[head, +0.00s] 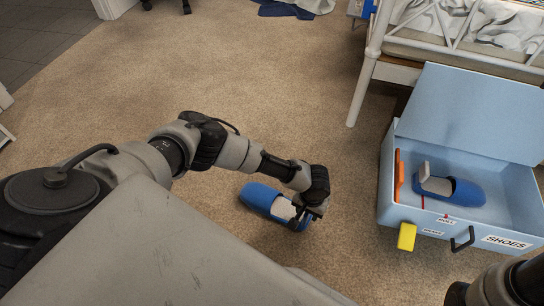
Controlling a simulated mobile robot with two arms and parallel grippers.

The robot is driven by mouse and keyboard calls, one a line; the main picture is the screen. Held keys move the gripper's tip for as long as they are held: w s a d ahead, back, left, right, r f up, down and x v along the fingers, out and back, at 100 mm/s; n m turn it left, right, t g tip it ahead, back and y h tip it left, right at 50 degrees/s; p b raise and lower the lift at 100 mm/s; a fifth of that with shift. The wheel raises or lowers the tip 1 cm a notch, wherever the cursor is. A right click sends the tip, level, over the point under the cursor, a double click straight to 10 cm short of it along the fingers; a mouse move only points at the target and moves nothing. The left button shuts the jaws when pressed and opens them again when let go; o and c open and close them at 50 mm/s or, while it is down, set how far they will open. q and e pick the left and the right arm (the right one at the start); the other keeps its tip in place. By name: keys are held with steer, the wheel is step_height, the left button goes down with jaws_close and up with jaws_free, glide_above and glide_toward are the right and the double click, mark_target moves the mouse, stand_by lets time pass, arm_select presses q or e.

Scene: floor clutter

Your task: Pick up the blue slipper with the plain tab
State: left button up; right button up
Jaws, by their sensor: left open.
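A blue slipper (259,196) with a pale inside lies on the carpet. Its toe points up-left, and its open heel end is partly hidden by my left gripper (302,213). The left gripper is open and points down over the heel end; I cannot tell whether it touches the slipper. Any tab on this slipper is hidden or too small to make out. A second blue slipper (466,192) with a pale piece at its left end lies inside the light blue shoe box. My right arm shows at the lower right, but its gripper is out of view.
The light blue box (518,222) labelled SHOES stands open at the right, with an orange object (399,172) along its left side and a yellow block (406,236) at its front corner. A white metal bed frame (364,85) is behind it. Carpet around the floor slipper is clear.

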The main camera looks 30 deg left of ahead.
arm_select(q)
jaws_close()
steer(key=shift+r, duration=0.1)
stand_by(0.3)
